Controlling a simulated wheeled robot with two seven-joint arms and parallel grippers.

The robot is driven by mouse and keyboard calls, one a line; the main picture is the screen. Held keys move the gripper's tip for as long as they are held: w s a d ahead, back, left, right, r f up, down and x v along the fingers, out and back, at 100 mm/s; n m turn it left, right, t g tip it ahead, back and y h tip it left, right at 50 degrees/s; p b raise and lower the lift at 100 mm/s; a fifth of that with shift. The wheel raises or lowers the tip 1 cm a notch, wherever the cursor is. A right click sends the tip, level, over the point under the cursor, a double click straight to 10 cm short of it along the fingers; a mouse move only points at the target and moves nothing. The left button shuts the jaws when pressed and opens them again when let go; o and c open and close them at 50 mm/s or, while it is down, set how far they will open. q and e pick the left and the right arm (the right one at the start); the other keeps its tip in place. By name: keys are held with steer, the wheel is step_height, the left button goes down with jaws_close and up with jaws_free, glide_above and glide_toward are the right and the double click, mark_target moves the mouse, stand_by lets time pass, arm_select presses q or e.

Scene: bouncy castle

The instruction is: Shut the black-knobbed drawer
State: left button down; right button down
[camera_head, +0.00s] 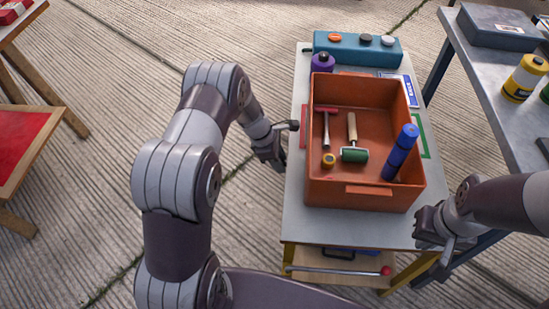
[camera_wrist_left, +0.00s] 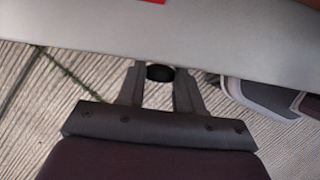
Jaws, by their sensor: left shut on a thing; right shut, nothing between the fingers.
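The black knob (camera_wrist_left: 159,72) shows in the left wrist view between the two fingers of my left gripper (camera_wrist_left: 160,88), just below the edge of the grey tabletop. In the head view my left gripper (camera_head: 279,140) is at the left side of the grey table (camera_head: 300,215), shut on the knob. The drawer body is hidden under the tabletop, so I cannot tell how far out it is. My right gripper (camera_head: 440,258) is shut and empty, beside the table's front right corner.
An orange crate (camera_head: 365,195) with tools and a blue bottle stands on the table. A purple bottle (camera_head: 322,62) and a teal box (camera_head: 358,50) are behind it. A red-ended rod (camera_head: 340,270) lies low at the front. Another table (camera_head: 480,90) is at right.

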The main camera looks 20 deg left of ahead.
arm_select(q)
steer(key=c, duration=0.9)
jaws_free()
steer(key=shift+d, duration=0.15)
steer(key=shift+o, duration=0.7)
steer(key=shift+w+d, duration=0.1)
steer(key=shift+d, duration=0.05)
steer(key=p+v, duration=0.4)
steer(key=v, duration=0.8)
steer(key=shift+r, duration=0.35)
